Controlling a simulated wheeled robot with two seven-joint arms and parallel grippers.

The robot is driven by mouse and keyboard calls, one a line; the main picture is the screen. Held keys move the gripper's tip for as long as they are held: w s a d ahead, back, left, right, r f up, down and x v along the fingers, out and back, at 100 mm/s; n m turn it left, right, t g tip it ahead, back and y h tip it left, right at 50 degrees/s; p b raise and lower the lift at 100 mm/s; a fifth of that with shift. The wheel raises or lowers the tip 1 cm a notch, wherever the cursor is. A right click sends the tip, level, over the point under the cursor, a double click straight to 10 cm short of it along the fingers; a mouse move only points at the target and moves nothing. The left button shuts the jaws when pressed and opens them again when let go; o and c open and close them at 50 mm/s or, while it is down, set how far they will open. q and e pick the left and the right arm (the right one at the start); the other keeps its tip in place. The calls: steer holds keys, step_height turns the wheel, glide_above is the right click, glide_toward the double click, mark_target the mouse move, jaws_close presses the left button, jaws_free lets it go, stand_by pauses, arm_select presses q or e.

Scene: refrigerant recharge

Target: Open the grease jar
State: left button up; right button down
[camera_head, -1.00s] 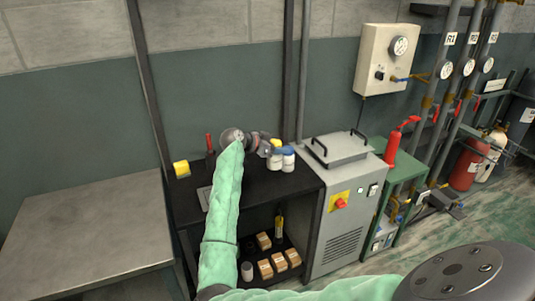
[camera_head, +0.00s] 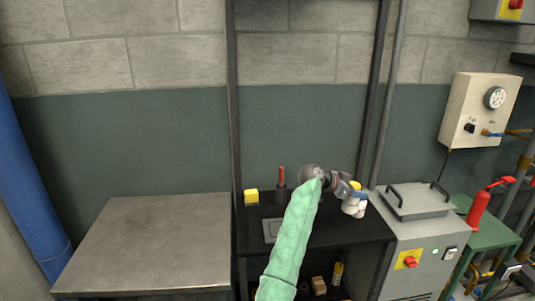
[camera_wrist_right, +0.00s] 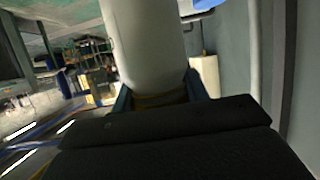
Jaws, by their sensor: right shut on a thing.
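A white jar (camera_head: 349,206) with a yellow lid (camera_head: 355,185) stands on the dark bench, beside a white bottle with a blue cap (camera_head: 361,195). My right gripper (camera_head: 349,188) reaches over the bench from the left of them, at the height of the lid. In the right wrist view a large white cylinder (camera_wrist_right: 143,45) fills the upper middle. Its yellow end (camera_wrist_right: 160,100) sits between my blue fingertips, so the gripper is shut on what looks like the yellow lid. Whether the lid is loose from the jar cannot be told. My left gripper is not in view.
A bare metal table (camera_head: 150,235) stands left. A grey machine (camera_head: 425,230) with a handled lid is close on the right. Boxes lie on the lower shelf.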

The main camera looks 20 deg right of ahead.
steer(key=shift+w+a+f+n+t, duration=0.1)
steer(key=shift+w+f+n+t, duration=0.1)
steer(key=shift+f+n+t, duration=0.15)
steer(key=w+a+r+n+t, duration=0.45)
steer(key=a+r, duration=0.35)
steer(key=r, duration=0.4)
steer(key=a+r+n+t+y, duration=0.35)
steer(key=a+t, duration=0.25)
steer(key=a, duration=0.9)
steer(key=s+a+f+n+t+y, duration=0.25)
steer(key=s+a+f+n, duration=0.25)
steer(key=a+f, duration=0.65)
steer(key=s+a+f, duration=0.3)
steer(key=s+f, duration=0.3)
steer(key=f, duration=0.5)
steer(key=shift+s+a+y, duration=0.3)
steer(key=shift+a+y, duration=0.1)
